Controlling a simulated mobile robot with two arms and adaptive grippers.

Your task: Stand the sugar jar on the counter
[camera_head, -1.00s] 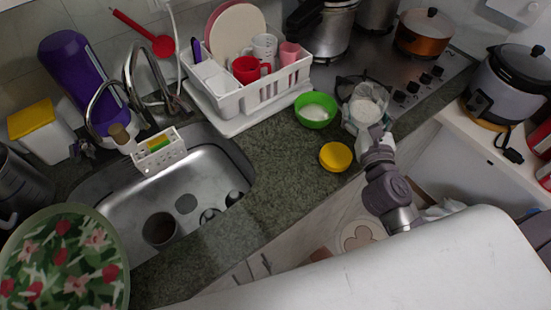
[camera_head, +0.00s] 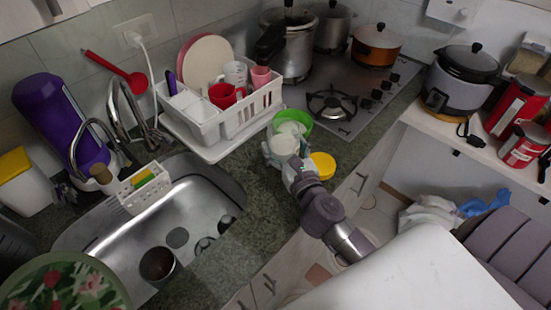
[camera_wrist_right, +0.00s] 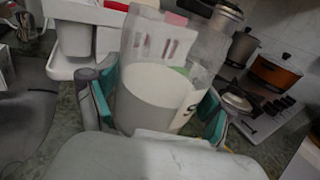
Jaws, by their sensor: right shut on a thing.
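The sugar jar (camera_head: 285,146), clear-walled with white contents, is in my right gripper (camera_head: 286,158) at the counter (camera_head: 262,205), just in front of the green bowl. In the right wrist view the jar (camera_wrist_right: 150,95) looks upright between the teal-padded fingers of my right gripper (camera_wrist_right: 155,105). The fingers are shut around its sides. The jar's base is hidden, so I cannot tell whether it touches the counter. My left gripper is not in view.
A green bowl (camera_head: 299,121) with white contents stands behind the jar. A yellow lid (camera_head: 322,165) lies to its right. The white dish rack (camera_head: 215,130) is behind left, the sink (camera_head: 205,185) left, and the stove (camera_head: 345,90) behind right. Counter between sink and jar is clear.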

